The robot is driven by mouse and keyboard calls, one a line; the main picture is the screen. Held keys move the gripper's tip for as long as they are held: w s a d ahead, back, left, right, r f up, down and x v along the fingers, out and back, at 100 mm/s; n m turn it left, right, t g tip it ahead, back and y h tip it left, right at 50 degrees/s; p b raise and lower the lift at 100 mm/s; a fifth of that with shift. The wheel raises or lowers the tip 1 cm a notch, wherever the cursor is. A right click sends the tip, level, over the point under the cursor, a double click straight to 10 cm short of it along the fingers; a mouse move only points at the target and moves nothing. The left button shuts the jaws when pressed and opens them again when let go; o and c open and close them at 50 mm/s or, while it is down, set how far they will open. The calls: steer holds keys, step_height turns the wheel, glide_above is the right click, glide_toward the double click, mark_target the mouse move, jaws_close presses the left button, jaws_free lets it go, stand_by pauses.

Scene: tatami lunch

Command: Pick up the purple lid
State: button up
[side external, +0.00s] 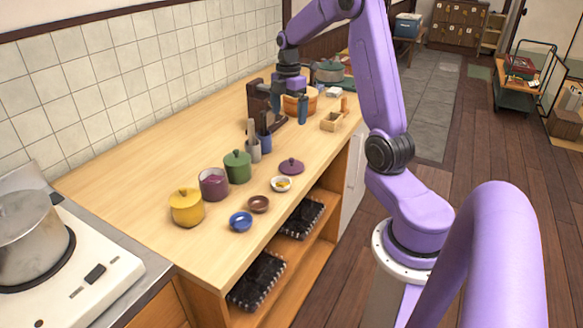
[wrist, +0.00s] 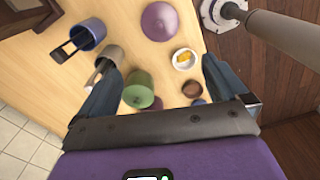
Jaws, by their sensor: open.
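The purple lid (side external: 291,166) lies flat on the wooden counter, knob up, behind the small white bowl. In the wrist view the round purple lid (wrist: 160,21) is at the top centre, beyond the fingertips and not between them. My gripper (side external: 289,110) is open, pointing down above the counter, farther back than the lid and apart from it. In the wrist view its two fingers (wrist: 161,78) are spread wide with nothing gripped. An uncovered purple pot (side external: 213,188) stands nearer the camera, left of the lid.
A green lidded pot (side external: 237,168), yellow pot (side external: 186,208), and grey (side external: 253,153) and blue (side external: 264,141) utensil cups stand left of the lid. White (side external: 281,185), brown (side external: 259,204) and blue (side external: 241,222) bowls line the front. A wooden box (side external: 331,122) sits farther back.

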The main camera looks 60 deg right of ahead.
glide_toward(292, 158)
step_height(292, 158, down, 10)
steer(key=shift+f, duration=0.1)
stand_by(0.7)
steer(key=c, duration=0.8)
